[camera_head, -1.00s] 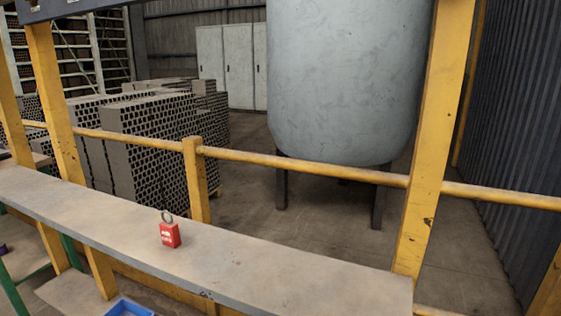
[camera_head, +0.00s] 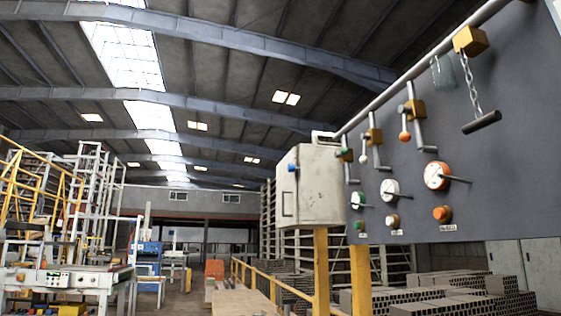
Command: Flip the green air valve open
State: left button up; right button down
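A dark grey control panel (camera_head: 500,190) fills the right of the head view, with a pipe (camera_head: 432,66) running along its top edge. Several brass valves sit along the pipe. The one at the panel's far left end, the green air valve (camera_head: 345,152), shows a small green part; its lever position is too small to tell. Next to it is a valve with a pale knob (camera_head: 363,158), then one with an orange knob (camera_head: 405,136). Neither of my grippers is in view.
Below the valves are gauges with green (camera_head: 358,199), white (camera_head: 390,189) and orange (camera_head: 437,175) markings, and several buttons. A black handle (camera_head: 482,122) hangs on a chain. A pale cabinet (camera_head: 311,186) stands left of the panel. Yellow posts (camera_head: 361,280) stand below.

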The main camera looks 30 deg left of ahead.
aim_at(345, 151)
jog(key=u, duration=0.65)
jog(key=i+j, duration=0.3)
jog(key=i+j+z, duration=0.15)
jog(key=i+j, duration=0.4)
jog(key=j, duration=0.2)
jog(key=i+j+z, duration=0.1)
jog(key=i+j, duration=0.2)
jog(key=i+j+z, duration=0.1)
jog(key=i+j, duration=0.15)
jog(key=j, duration=0.2)
jog(key=i+j, duration=0.25)
jog(key=j, duration=0.2)
jog(key=i+j+z, duration=0.1)
jog(key=i+j, duration=0.15)
jog(key=j, duration=0.15)
